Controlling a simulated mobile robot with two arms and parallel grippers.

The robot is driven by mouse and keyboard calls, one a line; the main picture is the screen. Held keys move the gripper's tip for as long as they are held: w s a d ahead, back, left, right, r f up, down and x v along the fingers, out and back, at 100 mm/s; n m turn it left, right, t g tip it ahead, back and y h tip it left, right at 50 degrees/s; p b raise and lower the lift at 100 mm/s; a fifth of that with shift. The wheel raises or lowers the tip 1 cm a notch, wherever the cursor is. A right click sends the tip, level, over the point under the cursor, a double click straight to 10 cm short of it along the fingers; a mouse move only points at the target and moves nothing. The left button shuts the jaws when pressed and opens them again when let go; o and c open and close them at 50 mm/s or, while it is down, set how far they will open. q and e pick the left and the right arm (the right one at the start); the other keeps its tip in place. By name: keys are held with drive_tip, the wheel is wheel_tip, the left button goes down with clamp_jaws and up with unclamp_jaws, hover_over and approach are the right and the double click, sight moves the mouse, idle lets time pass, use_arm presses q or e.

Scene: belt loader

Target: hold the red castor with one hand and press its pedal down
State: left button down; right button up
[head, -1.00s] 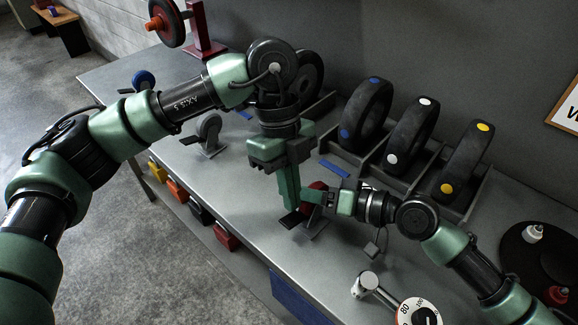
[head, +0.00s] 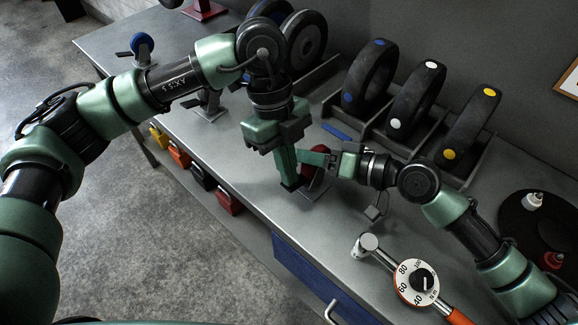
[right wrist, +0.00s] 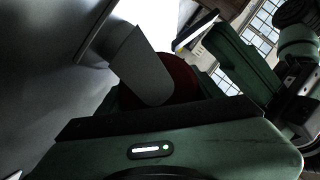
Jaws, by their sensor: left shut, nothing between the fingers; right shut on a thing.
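The red castor (head: 317,171) stands on the bench, mostly hidden behind my grippers. In the right wrist view its dark red wheel (right wrist: 180,82) and grey fork (right wrist: 138,65) show close up. My right gripper (head: 312,158) reaches in from the right and is shut on the castor. My left gripper (head: 290,184) points down just left of the castor, shut and empty, its tips at the castor's pedal. The pedal is almost wholly covered there; I cannot tell how far down it is. The left gripper's green fingers (right wrist: 240,62) also show in the right wrist view.
A rack (head: 395,172) of large wheels with coloured dots stands behind. A torque wrench (head: 417,281) lies front right; a dark round tray (head: 520,225) is at the right. A grey castor (head: 209,100) and blue castor (head: 142,44) stand to the left. Coloured bins (head: 228,201) hang along the front edge.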

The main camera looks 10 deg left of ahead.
sight(284, 187)
use_arm(q)
drive_tip(key=shift+f, duration=0.1)
drive_tip(key=shift+s+a+f+t+h, duration=0.35)
drive_tip(key=shift+s+f+t+h, duration=0.1)
drive_tip(key=shift+t+h, duration=0.4)
drive_tip(key=shift+s+a+f+m+t+h, duration=0.2)
drive_tip(key=shift+f+t+h, duration=0.1)
drive_tip(key=shift+t+h, duration=0.25)
drive_tip(key=shift+s+a+f+m+t+h, duration=0.1)
drive_tip(key=shift+s+f+m+t+h, duration=0.15)
drive_tip(key=shift+t, duration=0.45)
drive_tip(key=shift+w, duration=0.15)
drive_tip(key=shift+d+r, duration=0.1)
drive_tip(key=shift+r, duration=0.7)
